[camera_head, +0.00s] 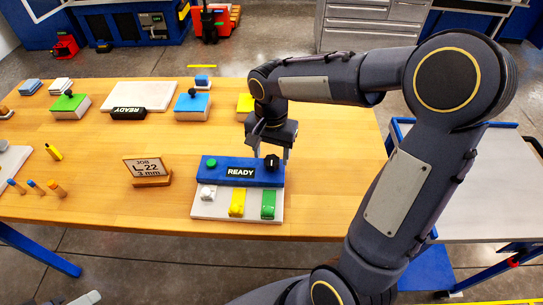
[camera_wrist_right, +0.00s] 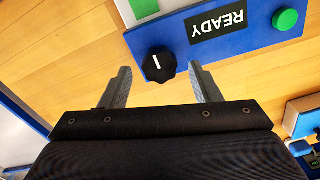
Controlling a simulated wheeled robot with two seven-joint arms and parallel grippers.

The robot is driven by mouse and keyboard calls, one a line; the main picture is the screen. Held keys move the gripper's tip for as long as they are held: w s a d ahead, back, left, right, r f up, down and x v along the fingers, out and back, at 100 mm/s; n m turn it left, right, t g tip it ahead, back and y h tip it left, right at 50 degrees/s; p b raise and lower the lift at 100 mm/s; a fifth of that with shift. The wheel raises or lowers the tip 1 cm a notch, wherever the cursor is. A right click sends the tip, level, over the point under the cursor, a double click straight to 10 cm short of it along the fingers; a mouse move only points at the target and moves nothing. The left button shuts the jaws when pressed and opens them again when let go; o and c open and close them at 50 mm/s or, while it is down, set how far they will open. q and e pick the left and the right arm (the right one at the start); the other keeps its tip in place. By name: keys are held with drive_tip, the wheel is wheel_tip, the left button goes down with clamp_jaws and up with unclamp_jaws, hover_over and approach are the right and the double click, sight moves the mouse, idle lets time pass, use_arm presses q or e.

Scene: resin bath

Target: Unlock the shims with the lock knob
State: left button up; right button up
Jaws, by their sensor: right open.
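The black lock knob (camera_wrist_right: 159,65) with a white pointer line sits at one end of a blue panel (camera_wrist_right: 240,52). In the head view the knob (camera_head: 271,162) is at the panel's right end. The panel carries a green button (camera_head: 211,163) and a sign reading READY (camera_head: 240,172). White, yellow and green shims (camera_head: 237,204) lie on the white base in front. My right gripper (camera_head: 270,152) is open over the panel's right end. In the wrist view its fingers (camera_wrist_right: 161,84) point at the knob from either side, with gaps between them and it.
A sign reading "JOB L-22 3 mm" (camera_head: 149,171) stands left of the panel. Green-topped (camera_head: 70,106) and blue-topped (camera_head: 192,106) blocks and a white plate (camera_head: 143,94) lie at the back. A grey-topped cart (camera_head: 470,190) stands right. The table right of the panel is clear.

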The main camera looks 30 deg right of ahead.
drive_tip(key=shift+f, duration=1.1)
drive_tip(key=shift+c, duration=0.4)
drive_tip(key=c, duration=0.9)
